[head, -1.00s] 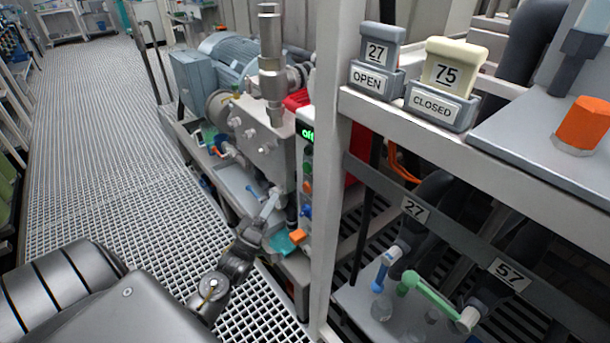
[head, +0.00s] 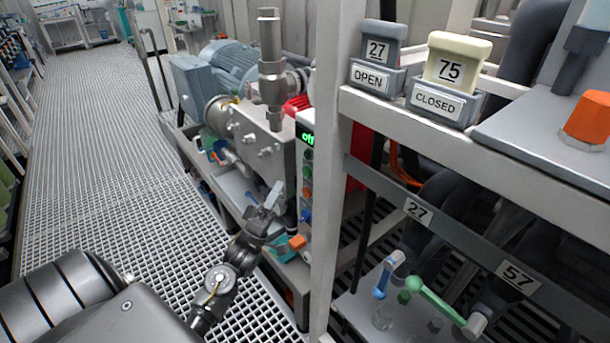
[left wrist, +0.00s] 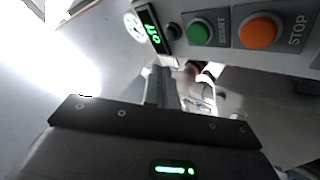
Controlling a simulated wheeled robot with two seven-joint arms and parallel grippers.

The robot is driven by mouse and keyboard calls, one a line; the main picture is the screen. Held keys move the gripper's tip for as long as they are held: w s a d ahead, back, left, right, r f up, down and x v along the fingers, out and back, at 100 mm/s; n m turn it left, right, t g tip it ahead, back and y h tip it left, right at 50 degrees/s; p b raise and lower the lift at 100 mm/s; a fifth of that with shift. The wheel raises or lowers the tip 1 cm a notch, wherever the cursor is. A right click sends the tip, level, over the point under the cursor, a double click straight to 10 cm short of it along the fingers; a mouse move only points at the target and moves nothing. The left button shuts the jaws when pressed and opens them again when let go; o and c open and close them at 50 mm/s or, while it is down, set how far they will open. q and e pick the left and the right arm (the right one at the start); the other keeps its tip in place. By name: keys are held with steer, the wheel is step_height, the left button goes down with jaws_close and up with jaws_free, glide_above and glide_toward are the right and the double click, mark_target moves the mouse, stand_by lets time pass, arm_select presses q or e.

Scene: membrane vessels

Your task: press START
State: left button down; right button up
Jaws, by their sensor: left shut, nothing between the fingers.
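The control panel (head: 307,180) is a narrow upright strip behind the white post. Its small display (head: 307,138) reads "off" in green. In the left wrist view, the green START button (left wrist: 200,28) is at the top, with the orange STOP button (left wrist: 259,32) to its right and the lit display (left wrist: 152,30) to its left. My left gripper (head: 273,196) is just left of the panel, low beside the pump block. It is shut and empty. In the left wrist view, its fingers (left wrist: 157,85) lie below and left of START, apart from it. My right gripper is not seen.
The white post (head: 332,170) stands close to the panel's right. The metal pump block (head: 262,140) with its blue motor (head: 230,62) is behind and left. Two tag holders, OPEN (head: 372,77) and CLOSED (head: 440,102), sit on the right shelf. The grating floor at left is clear.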

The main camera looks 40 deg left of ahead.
mark_target(305, 168)
arm_select(q)
steer(key=shift+w+d+b, duration=0.2)
steer(key=shift+w+d, duration=0.05)
steer(key=shift+w, duration=0.65)
steer(key=shift+w+d+b, duration=0.15)
steer(key=shift+w+d, duration=0.15)
steer(key=shift+w, duration=0.55)
steer(key=shift+w+d+b, duration=0.2)
steer(key=shift+w+d, duration=0.05)
steer(key=shift+w, duration=0.65)
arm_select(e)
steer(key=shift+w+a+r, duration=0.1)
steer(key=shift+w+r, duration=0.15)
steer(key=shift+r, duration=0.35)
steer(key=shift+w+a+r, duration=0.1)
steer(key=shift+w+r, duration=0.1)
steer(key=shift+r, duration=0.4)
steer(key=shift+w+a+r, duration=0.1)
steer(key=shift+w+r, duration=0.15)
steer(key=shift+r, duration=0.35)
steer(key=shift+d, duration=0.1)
arm_select(q)
steer(key=shift+w+d, duration=0.1)
steer(key=shift+w, duration=0.25)
